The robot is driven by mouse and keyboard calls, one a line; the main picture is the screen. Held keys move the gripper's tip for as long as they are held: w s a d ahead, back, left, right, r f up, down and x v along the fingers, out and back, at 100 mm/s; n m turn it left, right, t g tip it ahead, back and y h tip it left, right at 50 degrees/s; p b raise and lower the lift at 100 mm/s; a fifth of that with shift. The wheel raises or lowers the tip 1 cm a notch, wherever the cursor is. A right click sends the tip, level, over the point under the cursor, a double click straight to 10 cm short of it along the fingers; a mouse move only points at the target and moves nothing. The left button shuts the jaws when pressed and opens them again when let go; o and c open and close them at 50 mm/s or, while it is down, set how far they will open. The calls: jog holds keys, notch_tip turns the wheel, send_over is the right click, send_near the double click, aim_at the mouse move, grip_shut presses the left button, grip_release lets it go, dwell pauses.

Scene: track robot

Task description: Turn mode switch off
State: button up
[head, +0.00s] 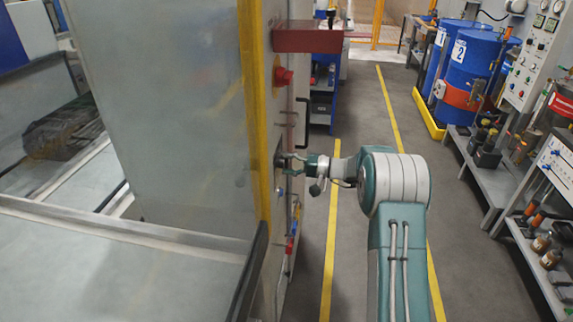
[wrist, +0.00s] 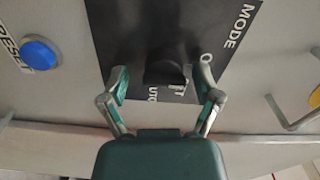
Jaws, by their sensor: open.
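The mode switch (wrist: 165,68) is a black knob on a dark plate lettered MODE (wrist: 232,30) in the wrist view. My gripper (wrist: 163,80) is open, with one finger on each side of the knob's lower end. I cannot tell whether the fingers touch it. Part of the word AUTO shows beside the knob; the rest of the lettering is partly hidden. In the head view my gripper (head: 287,163) reaches left to the side of the grey cabinet (head: 277,110), where the knob shows only as a small dark shape.
A blue RESET button (wrist: 40,54) sits left of the plate in the wrist view. A red button (head: 284,76) and black handle (head: 302,122) stick out from the cabinet above my gripper. Blue drums (head: 470,70) and shelves line the right. The aisle floor (head: 365,115) is clear.

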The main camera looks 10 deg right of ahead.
jog(key=v, duration=1.2)
jog(key=shift+a, duration=0.1)
